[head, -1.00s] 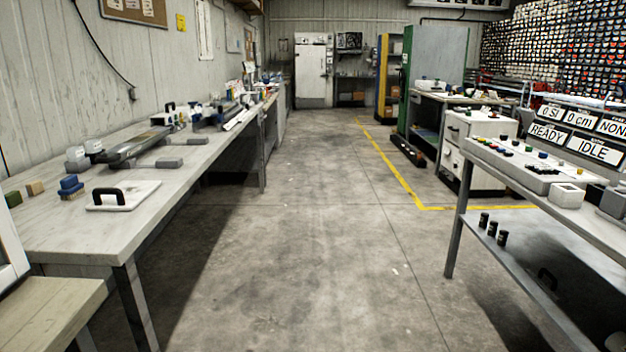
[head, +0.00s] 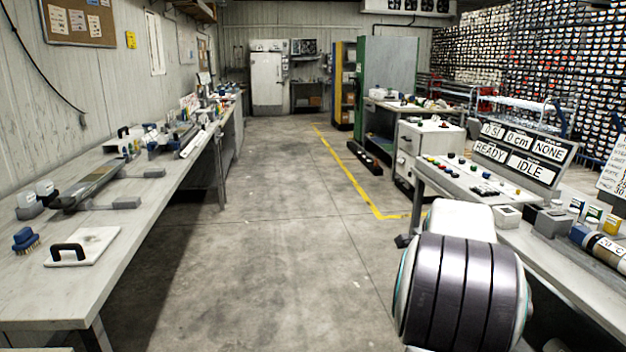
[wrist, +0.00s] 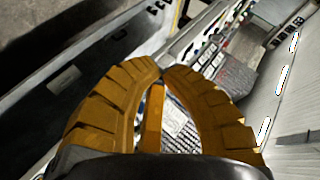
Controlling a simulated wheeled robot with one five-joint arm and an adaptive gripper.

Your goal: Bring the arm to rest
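My gripper (wrist: 161,70) shows in the wrist view as two curved orange-yellow ribbed fingers. Their tips come together at the top, and I see no object held between them. The benches and floor show tilted behind the fingers. In the head view my arm (head: 460,285) shows at the lower right as a dark ribbed joint with white housing, in front of the right bench. The gripper itself is not visible in the head view.
A long bench (head: 150,225) runs along the left, bearing a handled white plate (head: 85,247) and a blue brush (head: 26,240). The right bench (head: 560,275) carries a button panel and a sign (head: 520,155) reading READY and IDLE. The concrete floor (head: 280,230) between is clear.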

